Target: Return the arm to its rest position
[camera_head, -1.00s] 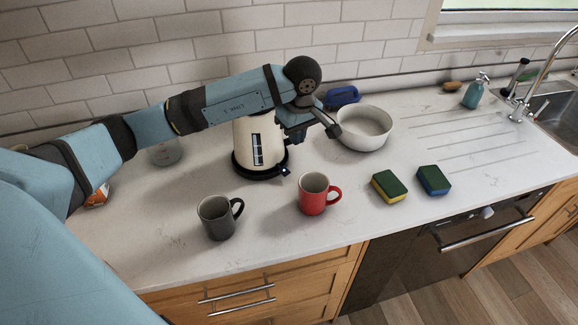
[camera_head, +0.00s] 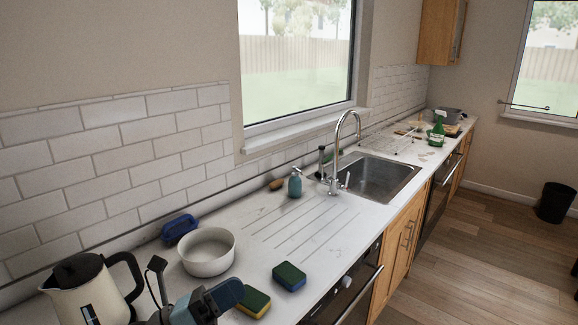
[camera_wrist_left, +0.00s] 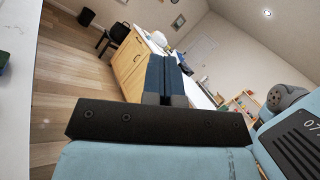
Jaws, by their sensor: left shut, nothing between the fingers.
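My left gripper (camera_head: 226,294) is at the bottom of the head view, with blue fingers. It is over the counter beside the yellow-green sponge (camera_head: 253,303) and in front of the white bowl (camera_head: 208,252). In the left wrist view its two dark blue fingers (camera_wrist_left: 165,75) lie together, shut with nothing between them. They point out over the room, at a wooden cabinet (camera_wrist_left: 131,62) and the floor. Most of my left arm is outside the head view. My right gripper is not in view.
A cream kettle (camera_head: 90,293) stands left of the gripper. A blue-green sponge (camera_head: 289,276), blue brush-like item (camera_head: 180,228) and soap bottle (camera_head: 295,182) are on the counter (camera_head: 330,218). The sink (camera_head: 375,178) lies beyond. The wooden floor (camera_head: 480,250) is open at right.

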